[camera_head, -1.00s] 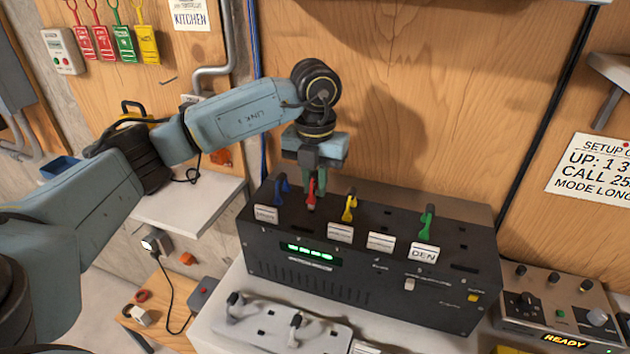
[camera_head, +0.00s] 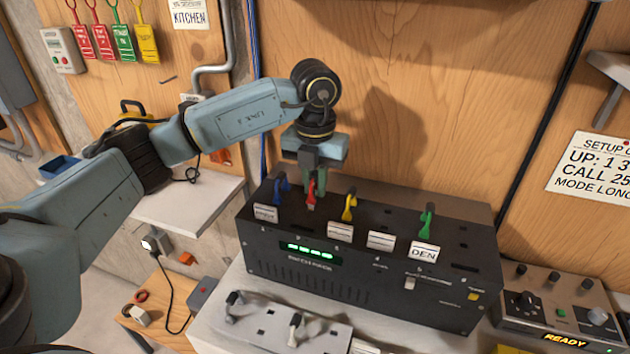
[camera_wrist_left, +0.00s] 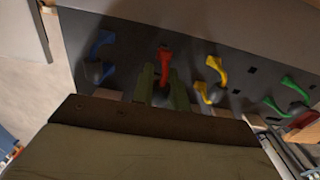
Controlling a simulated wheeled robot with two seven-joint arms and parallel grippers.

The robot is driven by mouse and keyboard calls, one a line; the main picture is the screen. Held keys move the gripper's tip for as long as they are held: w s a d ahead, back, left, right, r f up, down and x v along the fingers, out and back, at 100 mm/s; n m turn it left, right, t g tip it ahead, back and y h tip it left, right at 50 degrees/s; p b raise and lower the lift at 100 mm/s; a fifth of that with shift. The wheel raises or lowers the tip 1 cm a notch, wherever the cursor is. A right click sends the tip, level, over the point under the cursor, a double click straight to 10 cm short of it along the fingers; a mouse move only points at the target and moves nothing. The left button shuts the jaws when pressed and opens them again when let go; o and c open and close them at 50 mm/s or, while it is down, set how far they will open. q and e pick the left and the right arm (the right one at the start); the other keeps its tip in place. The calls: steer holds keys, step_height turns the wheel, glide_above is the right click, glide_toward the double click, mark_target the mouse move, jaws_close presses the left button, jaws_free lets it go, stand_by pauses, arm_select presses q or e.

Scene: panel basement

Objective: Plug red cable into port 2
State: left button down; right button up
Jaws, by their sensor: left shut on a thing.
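The red cable plug (camera_head: 311,193) stands at the top of the black switch box (camera_head: 300,262), in the second place from the left, between the blue plug (camera_head: 281,183) and the yellow plug (camera_head: 349,205). My left gripper (camera_head: 313,187) points down from above and is shut on the red plug. In the left wrist view the red plug (camera_wrist_left: 164,62) shows between the two green fingers (camera_wrist_left: 161,88). Whether its tip is seated in the port is hidden. My right gripper is not in view.
A green plug (camera_head: 427,222) stands farther right on the box, by the DEN label (camera_head: 424,251). A control unit reading READY (camera_head: 555,308) stands at the right. The wooden wall rises close behind.

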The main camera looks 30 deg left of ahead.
arm_select(q)
steer(key=shift+f+b, duration=0.65)
steer(key=shift+f, duration=0.25)
stand_by(2.4)
steer(key=c, duration=0.9)
jaws_free()
steer(key=shift+r, duration=0.1)
steer(key=shift+r+p, duration=2.6)
steer(key=shift+r, duration=1.1)
